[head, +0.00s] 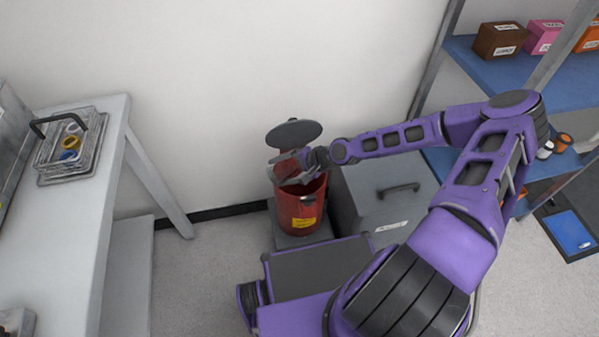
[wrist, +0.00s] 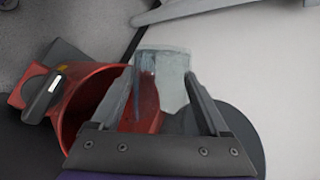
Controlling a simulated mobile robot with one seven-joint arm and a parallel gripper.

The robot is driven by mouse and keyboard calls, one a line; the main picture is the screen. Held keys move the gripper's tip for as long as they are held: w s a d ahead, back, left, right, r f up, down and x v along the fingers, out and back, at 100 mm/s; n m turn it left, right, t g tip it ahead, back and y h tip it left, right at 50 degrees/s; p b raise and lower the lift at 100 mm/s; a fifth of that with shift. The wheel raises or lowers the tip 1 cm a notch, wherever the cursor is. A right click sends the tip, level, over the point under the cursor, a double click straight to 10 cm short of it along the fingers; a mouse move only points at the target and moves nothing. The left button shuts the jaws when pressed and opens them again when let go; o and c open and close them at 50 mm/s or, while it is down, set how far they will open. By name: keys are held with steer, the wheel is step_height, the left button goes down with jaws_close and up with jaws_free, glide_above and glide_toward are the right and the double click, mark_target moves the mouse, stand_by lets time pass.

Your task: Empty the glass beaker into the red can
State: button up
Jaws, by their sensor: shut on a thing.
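The red can (head: 300,212) stands against the wall with its dark round lid (head: 294,132) raised. Its open mouth also shows in the wrist view (wrist: 88,92). My gripper (head: 290,170) is above the can's opening, at its back. In the wrist view my gripper (wrist: 168,88) is shut on the glass beaker (wrist: 160,75), a clear vessel between the two fingers. The beaker overlaps the can's rim and lid in that view. Its tilt and whether anything is inside it I cannot tell.
A grey box with a handle (head: 378,210) stands close to the can's right. A white table (head: 75,200) with a wire basket (head: 68,175) is at the left. Blue shelves (head: 500,68) with small boxes stand at the right. Floor shows between table and can.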

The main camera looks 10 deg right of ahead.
steer(key=shift+w+d+f+y+b, duration=0.15)
steer(key=shift+f+y+b, duration=0.2)
steer(key=shift+b, duration=0.45)
steer(key=shift+d+f+m+g+y+b, duration=0.2)
steer(key=shift+m+g+y+b, duration=0.1)
steer(key=shift+b, duration=0.45)
steer(key=shift+w+d+r+m+y+b, duration=0.2)
steer(key=shift+r+m+y+b, duration=0.2)
steer(key=shift+y+b, duration=0.25)
steer(key=shift+d+r, duration=0.1)
steer(key=shift+r, duration=0.15)
steer(key=shift+s+a+r+n+h+p, duration=0.2)
steer(key=shift+s+a+n+h+p, duration=0.15)
steer(key=shift+p, duration=0.7)
steer(key=shift+a+r+n+h+p, duration=0.25)
steer(key=shift+h+p, duration=0.3)
steer(key=shift+p, duration=0.6)
steer(key=shift+h+p, duration=0.3)
steer(key=shift+p, duration=0.2)
steer(key=shift+f, duration=0.55)
